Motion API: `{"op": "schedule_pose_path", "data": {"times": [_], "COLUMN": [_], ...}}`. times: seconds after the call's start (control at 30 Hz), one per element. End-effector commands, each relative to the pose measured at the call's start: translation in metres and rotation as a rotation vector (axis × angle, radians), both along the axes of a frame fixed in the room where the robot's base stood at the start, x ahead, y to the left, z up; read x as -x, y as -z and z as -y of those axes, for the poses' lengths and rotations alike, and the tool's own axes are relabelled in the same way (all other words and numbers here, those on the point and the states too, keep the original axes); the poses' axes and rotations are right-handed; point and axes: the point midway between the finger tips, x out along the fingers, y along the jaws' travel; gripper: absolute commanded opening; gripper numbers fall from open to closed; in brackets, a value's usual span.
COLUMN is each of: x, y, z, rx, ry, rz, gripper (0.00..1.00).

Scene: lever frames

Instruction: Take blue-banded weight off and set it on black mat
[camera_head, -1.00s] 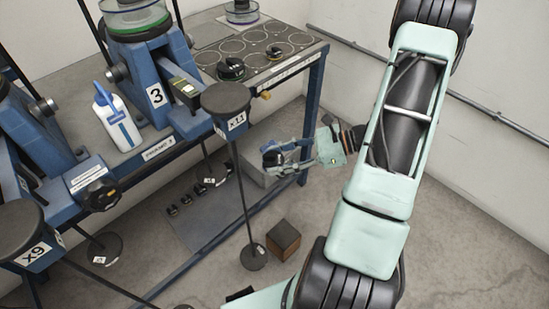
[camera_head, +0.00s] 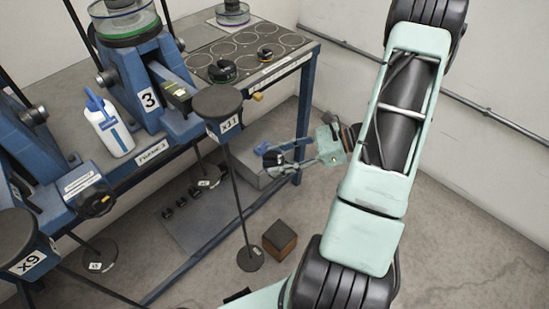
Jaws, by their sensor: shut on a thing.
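My gripper (camera_head: 276,160), pale green with blue on its fingers, extends left from my arm just off the bench's right front corner. It is shut on a small dark weight (camera_head: 271,158), held clear of the benchtop and to the right of the x11 hanger. The fingers partly hide the weight, and I cannot make out its band for certain. A dark panel with ring outlines (camera_head: 290,44) lies on the back right of the bench.
The x11 hanger (camera_head: 218,101) stands left of my gripper. A brown block (camera_head: 279,239) is on the floor. A white bottle (camera_head: 108,128) stands by machine 3.

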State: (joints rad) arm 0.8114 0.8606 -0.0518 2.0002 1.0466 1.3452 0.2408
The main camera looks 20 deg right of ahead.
Motion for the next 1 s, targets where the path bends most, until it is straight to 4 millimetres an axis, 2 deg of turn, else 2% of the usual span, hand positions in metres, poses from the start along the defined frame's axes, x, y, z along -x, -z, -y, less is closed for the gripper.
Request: {"op": "schedule_pose_path", "data": {"times": [1.0], "x": [0.017], "y": [-0.001], "z": [0.043], "rx": [-0.002], "ry": [0.000], "rz": [0.001], "gripper": [0.11]}}
